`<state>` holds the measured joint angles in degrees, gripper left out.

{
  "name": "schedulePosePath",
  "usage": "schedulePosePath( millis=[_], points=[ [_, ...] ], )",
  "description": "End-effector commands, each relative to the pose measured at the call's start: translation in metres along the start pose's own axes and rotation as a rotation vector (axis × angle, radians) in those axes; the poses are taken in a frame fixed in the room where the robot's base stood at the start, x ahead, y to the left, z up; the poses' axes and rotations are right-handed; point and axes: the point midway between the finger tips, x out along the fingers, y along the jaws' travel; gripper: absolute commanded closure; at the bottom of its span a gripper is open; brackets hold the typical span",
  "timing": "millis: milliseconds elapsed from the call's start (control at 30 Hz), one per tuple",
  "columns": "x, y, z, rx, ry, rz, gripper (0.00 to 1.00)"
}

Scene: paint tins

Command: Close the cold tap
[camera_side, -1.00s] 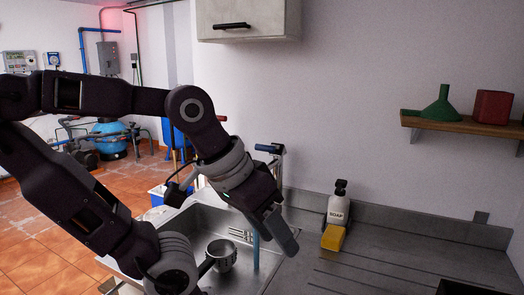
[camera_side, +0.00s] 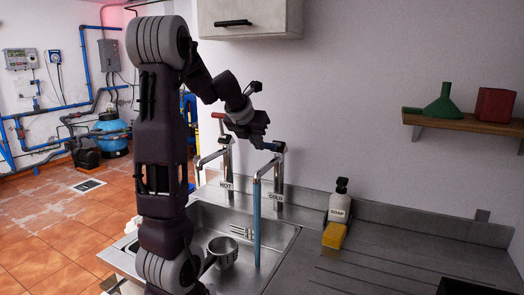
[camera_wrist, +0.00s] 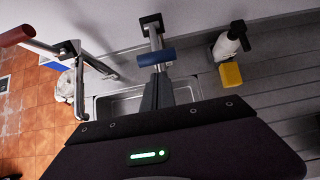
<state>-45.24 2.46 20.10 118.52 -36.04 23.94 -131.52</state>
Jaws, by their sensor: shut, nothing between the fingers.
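The cold tap (camera_side: 278,175) stands behind the sink at the right, by a COLD label. Blue water (camera_side: 256,222) runs from its spout into the sink. Its blue handle (camera_wrist: 156,57) lies crosswise at the top of the tap in the wrist view. My gripper (camera_side: 262,142) is shut and empty, at the cold tap's handle in the side view. In the wrist view its fingertips (camera_wrist: 157,78) are right at the near edge of the blue handle. I cannot tell whether they touch it.
The hot tap (camera_side: 228,160), with a red handle (camera_wrist: 18,35), stands to the left. A metal pot (camera_side: 222,252) sits in the sink (camera_side: 285,242). A soap bottle (camera_side: 339,202) and yellow sponge (camera_side: 334,236) stand right of the sink. The drainer farther right is mostly clear.

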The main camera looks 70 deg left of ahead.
Motion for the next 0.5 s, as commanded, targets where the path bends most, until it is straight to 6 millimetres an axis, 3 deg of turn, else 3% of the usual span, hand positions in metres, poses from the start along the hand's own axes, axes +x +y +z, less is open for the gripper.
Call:
schedulePosePath(
  millis=[200,500],
  points=[
    [0.033,0.0,-0.001,0.0,0.002,0.0,1.0],
    [0.04,0.0,0.0,0.003,0.0,0.0,1.0]
  ],
)
